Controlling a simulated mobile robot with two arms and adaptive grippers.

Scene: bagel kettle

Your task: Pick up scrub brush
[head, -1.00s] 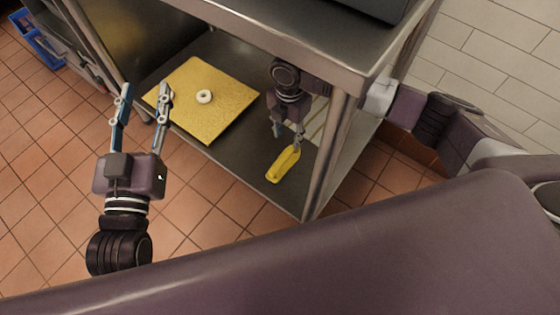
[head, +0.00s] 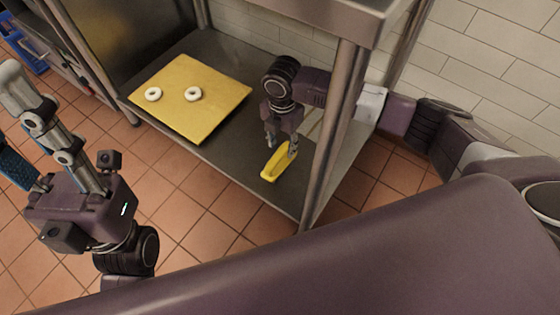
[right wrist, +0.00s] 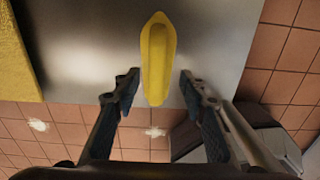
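The scrub brush (head: 272,173) is yellow and long. It lies on the steel lower shelf (head: 236,136), near the shelf's front edge. In the right wrist view the brush (right wrist: 158,58) points away from me, its near end between the fingertips. My right gripper (head: 281,147) is open just above the brush, a finger on each side. Gaps show between both fingers and the brush in the right wrist view (right wrist: 158,86). My left gripper (head: 14,112) is raised at the far left of the head view, its fingers apart and empty, away from the brush.
A steel table leg (head: 335,130) stands close to my right arm. The upper tabletop (head: 320,18) overhangs the shelf. Tiled floor (head: 190,210) in front is clear.

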